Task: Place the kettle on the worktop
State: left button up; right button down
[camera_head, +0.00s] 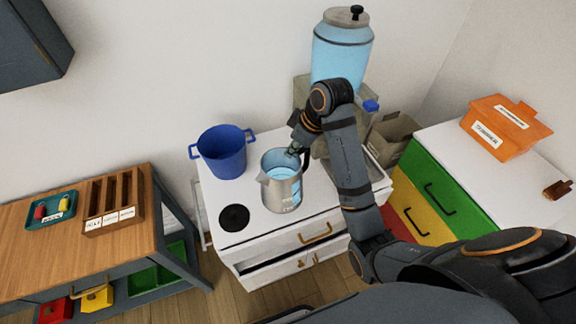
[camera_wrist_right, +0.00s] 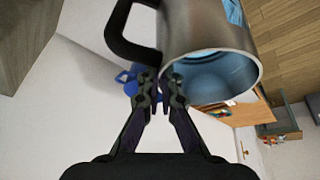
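The kettle (camera_head: 281,187) is a silver metal jug with a black handle and a pale blue inside. It appears upright over the white worktop (camera_head: 258,234), right of a black round plate. I cannot tell whether its base touches the surface. My right gripper (camera_head: 294,150) reaches it from the upper right, at the rim near the handle. In the right wrist view the kettle (camera_wrist_right: 205,30) is close up, and the fingers (camera_wrist_right: 160,84) are close together, one on each side of its rim wall, apparently pinching it. My left gripper is not in view.
A blue pot (camera_head: 222,152) stands at the worktop's back left, near the black plate (camera_head: 234,217). A large blue water dispenser (camera_head: 342,52) stands behind. A wooden bench (camera_head: 50,240) is left; a drawer cabinet (camera_head: 470,165) with an orange box (camera_head: 505,128) is right.

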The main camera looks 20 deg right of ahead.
pick_arm(q)
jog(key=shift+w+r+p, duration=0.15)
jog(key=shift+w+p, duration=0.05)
jog(key=shift+p, duration=0.55)
pick_arm(e)
jog(key=w+d+f, duration=0.3)
jog(key=w+f, duration=0.8)
jog(key=shift+f, duration=0.35)
jog(key=shift+d, duration=0.1)
jog(key=c, duration=1.9)
grip_release()
jog(key=shift+s+f, duration=0.1)
jog(key=shift+f, duration=0.1)
jog(key=o, duration=0.4)
jog(key=shift+s, duration=0.1)
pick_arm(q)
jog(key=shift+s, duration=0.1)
